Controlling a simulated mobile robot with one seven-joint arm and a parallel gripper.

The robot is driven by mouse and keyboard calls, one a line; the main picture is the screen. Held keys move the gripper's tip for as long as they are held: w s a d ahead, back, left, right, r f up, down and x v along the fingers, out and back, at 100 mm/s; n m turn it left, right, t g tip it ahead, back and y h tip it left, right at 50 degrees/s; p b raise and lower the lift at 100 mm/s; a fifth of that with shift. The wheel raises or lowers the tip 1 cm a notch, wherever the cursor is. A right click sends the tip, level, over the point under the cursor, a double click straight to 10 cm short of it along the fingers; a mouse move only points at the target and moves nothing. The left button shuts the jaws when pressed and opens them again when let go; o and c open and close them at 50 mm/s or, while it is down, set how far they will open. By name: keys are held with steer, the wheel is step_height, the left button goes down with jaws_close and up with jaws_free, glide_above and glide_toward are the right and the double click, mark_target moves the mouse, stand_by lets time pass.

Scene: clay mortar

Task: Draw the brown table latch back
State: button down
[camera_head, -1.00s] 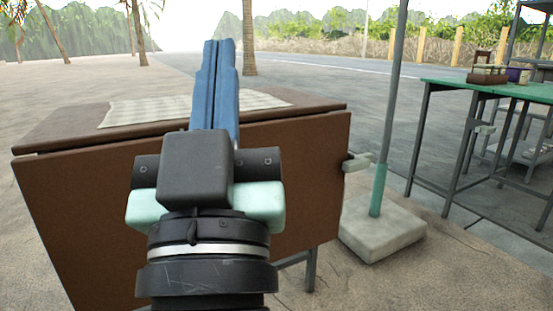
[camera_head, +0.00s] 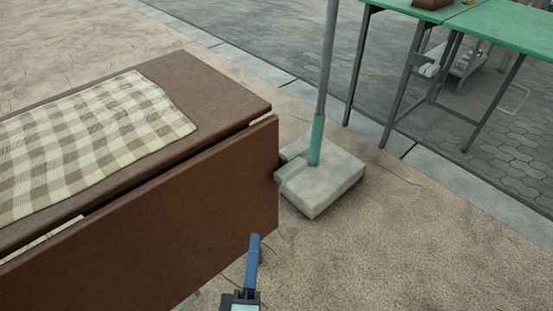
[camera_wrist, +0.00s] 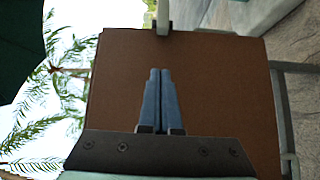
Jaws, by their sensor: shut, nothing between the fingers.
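The brown table (camera_head: 215,80) stands at the left in the head view, with its brown side panel (camera_head: 190,215) hanging upright. In the wrist view the panel (camera_wrist: 210,90) fills the middle. A pale grey latch piece (camera_wrist: 163,16) sits at the panel's top edge there. In the head view a pale piece at the panel's right end blends with the concrete base behind, so the latch is hard to make out. My gripper (camera_head: 254,240) has blue fingers, shut and empty, low near the panel's right end. In the wrist view its fingertips (camera_wrist: 159,72) point toward the latch, apart from it.
A checked cloth (camera_head: 95,140) lies on the table top. A grey pole (camera_head: 327,65) rises from a concrete base (camera_head: 325,185) just right of the panel. A green table (camera_head: 500,25) stands at the back right. The ground at front right is clear.

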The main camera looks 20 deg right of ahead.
steer(key=shift+f+n, duration=0.3)
steer(key=shift+s, duration=0.1)
glide_toward(276, 179)
steer(key=w+a, duration=0.1)
steer(key=w, duration=0.3)
steer(key=shift+w+d, duration=0.35)
steer(key=shift+d, duration=0.5)
steer(key=shift+w+d, duration=0.35)
steer(key=shift+d, duration=0.5)
